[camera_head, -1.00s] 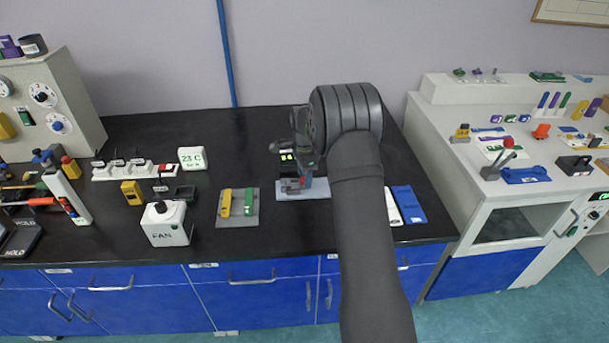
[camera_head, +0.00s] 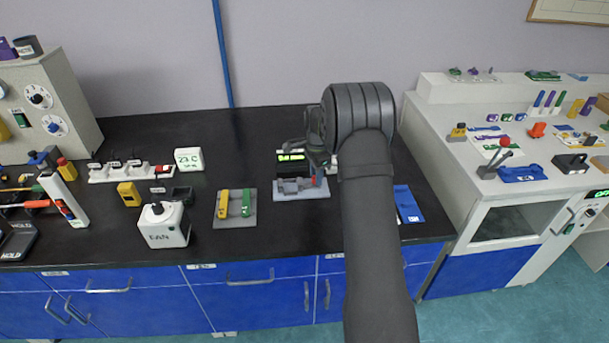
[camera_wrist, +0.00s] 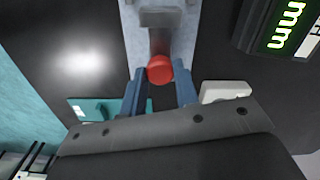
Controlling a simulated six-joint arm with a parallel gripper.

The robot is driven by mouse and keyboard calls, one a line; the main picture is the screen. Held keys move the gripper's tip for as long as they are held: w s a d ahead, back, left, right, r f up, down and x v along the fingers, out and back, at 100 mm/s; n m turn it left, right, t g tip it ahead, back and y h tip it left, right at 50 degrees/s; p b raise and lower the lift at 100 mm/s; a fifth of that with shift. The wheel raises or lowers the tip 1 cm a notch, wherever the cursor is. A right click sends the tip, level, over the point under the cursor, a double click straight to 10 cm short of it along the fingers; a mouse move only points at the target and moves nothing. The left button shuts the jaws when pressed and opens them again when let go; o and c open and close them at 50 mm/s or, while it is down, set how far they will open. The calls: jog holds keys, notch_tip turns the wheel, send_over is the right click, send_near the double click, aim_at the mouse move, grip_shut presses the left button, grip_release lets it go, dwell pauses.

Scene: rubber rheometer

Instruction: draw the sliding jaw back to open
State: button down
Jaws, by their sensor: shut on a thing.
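The sliding jaw belongs to a small grey vise (camera_head: 294,185) on a pale base plate (camera_head: 300,196) near the middle of the bench. In the wrist view its red round knob (camera_wrist: 160,69) sits between the two blue fingers of my gripper (camera_wrist: 159,78), which is shut on it. A grey part of the vise (camera_wrist: 160,18) lies just beyond the knob on the pale base. In the head view my gripper (camera_head: 319,162) is at the vise's right end. My wrist and arm hide part of that side, and the jaw gap is not clear.
A lit green display (camera_head: 290,157) stands just behind the vise; it reads "mm" in the wrist view (camera_wrist: 287,27). A grey mat with yellow and green pieces (camera_head: 235,222) lies to the left. A blue card (camera_head: 408,204) lies to the right. Bare bench lies in front.

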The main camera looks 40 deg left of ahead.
jog(key=shift+w+d, duration=0.35)
jog(key=c, duration=1.1)
grip_release()
jog(key=shift+r, duration=0.1)
notch_tip(320, 180, up, 17)
jog(key=shift+r, duration=0.15)
notch_tip(320, 180, down, 17)
jog(key=shift+s+f, duration=0.1)
jog(key=shift+f, duration=0.05)
jog(key=shift+s+a+f, duration=0.1)
jog(key=shift+s+a, duration=0.2)
jog(key=shift+a, duration=0.1)
